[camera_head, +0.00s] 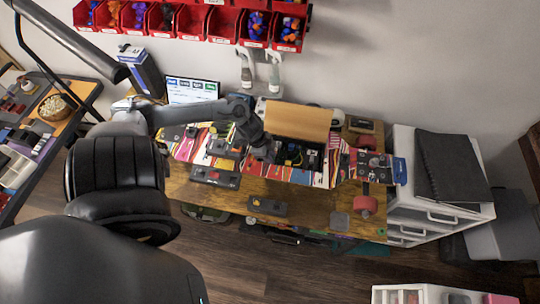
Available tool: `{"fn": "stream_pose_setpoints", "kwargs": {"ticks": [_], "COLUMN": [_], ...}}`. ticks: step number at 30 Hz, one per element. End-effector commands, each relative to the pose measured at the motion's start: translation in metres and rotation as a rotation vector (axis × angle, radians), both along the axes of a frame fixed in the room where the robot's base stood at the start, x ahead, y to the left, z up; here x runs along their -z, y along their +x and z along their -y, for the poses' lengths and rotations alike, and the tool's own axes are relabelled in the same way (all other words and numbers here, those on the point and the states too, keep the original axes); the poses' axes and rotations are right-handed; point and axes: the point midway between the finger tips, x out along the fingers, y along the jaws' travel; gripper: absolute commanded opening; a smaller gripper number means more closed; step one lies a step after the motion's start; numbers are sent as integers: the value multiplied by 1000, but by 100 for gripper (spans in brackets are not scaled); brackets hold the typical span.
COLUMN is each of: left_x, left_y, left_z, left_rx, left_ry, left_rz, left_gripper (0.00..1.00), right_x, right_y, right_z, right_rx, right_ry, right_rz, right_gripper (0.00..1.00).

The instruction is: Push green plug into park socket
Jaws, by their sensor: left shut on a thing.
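My left gripper (265,152) reaches in from the left over the workbench, at the left edge of an open dark box (310,158) with a tan lid (299,121). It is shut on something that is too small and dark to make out. I cannot pick out the green plug or the park socket at this size. Small blue and yellow parts show inside the open box. Dark modules lie on the bench: one left of the box (215,177) and one near the front edge (267,207). My right gripper is not in view.
The workbench (315,198) has bare wood along its front. A lit monitor (192,91) stands at the back left, below red wall bins (222,24). A red roll (366,205) lies at the right front. A white drawer cabinet (410,215) stands at the right.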

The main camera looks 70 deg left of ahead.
Motion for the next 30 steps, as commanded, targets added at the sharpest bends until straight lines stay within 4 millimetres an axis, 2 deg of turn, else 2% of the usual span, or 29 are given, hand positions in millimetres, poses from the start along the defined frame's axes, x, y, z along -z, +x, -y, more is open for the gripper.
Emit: {"fn": "stream_pose_setpoints", "kwargs": {"ticks": [30], "left_x": [7], "left_y": [0], "left_z": [0], "left_rx": [-1], "left_ry": [0], "left_rz": [1], "left_gripper": [0], "right_x": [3], "right_y": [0], "right_z": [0], "right_rx": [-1], "right_ry": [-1], "right_rz": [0], "right_gripper": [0]}}
